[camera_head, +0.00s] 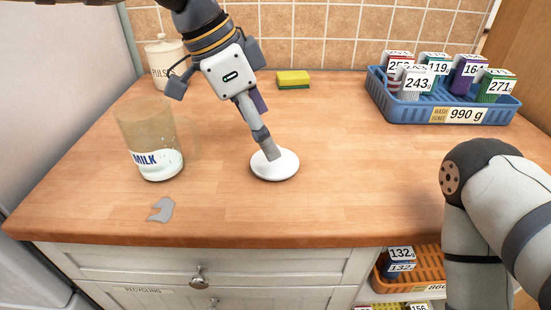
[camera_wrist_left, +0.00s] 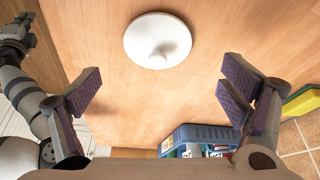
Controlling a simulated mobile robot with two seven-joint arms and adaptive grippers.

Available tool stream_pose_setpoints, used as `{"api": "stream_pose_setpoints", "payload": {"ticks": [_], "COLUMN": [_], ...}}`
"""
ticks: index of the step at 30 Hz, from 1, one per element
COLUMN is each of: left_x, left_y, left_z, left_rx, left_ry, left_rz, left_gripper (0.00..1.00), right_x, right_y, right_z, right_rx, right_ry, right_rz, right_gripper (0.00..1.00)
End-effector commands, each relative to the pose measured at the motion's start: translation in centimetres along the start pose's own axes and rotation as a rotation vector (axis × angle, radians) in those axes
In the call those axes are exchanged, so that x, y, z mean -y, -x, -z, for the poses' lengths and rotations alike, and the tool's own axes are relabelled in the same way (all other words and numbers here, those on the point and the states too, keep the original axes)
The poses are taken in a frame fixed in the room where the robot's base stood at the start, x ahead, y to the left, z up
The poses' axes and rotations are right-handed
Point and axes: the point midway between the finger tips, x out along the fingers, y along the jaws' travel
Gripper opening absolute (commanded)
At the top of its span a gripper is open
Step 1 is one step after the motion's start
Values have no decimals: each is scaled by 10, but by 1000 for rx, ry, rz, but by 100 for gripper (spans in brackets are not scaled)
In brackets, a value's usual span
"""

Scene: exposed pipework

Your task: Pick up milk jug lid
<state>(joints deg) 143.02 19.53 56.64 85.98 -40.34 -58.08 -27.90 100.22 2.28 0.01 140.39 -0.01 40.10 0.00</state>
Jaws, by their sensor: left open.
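The milk jug lid (camera_head: 278,170) is a round white disc with a small knob, lying on the wooden counter. It also shows in the left wrist view (camera_wrist_left: 150,35), knob towards the camera. My left gripper (camera_head: 264,128) points down over the lid, and one finger hides part of it in the head view. In the left wrist view the jaws (camera_wrist_left: 162,88) are wide apart and empty, with the lid off towards the top of the picture. The clear milk jug (camera_head: 155,145) stands uncovered to the left, with white milk at its bottom. My right gripper is a small dark shape (camera_wrist_left: 17,30), its jaws unclear.
A grey spill (camera_head: 161,210) lies in front of the jug. A cream canister (camera_head: 165,62) and a yellow-green sponge (camera_head: 293,79) stand at the back. A blue basket (camera_head: 440,108) of labelled boxes is at the back right. The counter right of the lid is clear.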

Motion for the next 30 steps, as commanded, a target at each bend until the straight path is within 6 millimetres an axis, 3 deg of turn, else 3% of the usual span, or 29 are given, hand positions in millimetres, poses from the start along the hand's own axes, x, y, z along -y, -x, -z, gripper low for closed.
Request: {"api": "stream_pose_setpoints", "payload": {"ticks": [7,15,21,30], "left_x": [-3,-3,-3,-3], "left_y": [-44,-50,-50,-50], "left_z": [-1,0,0,0], "left_rx": [1,-1,-1,0], "left_ry": [-2,-2,-2,-1], "left_rz": [-1,2,2,1], "left_gripper": [91,91,49,49], "right_x": [0,0,0,0], "right_y": [1,1,1,0], "right_z": [1,1,1,1], "right_rx": [-3,-3,-3,-3], "right_ry": [0,0,0,0], "right_rz": [0,0,0,0], "right_gripper": [0,0,0,0]}}
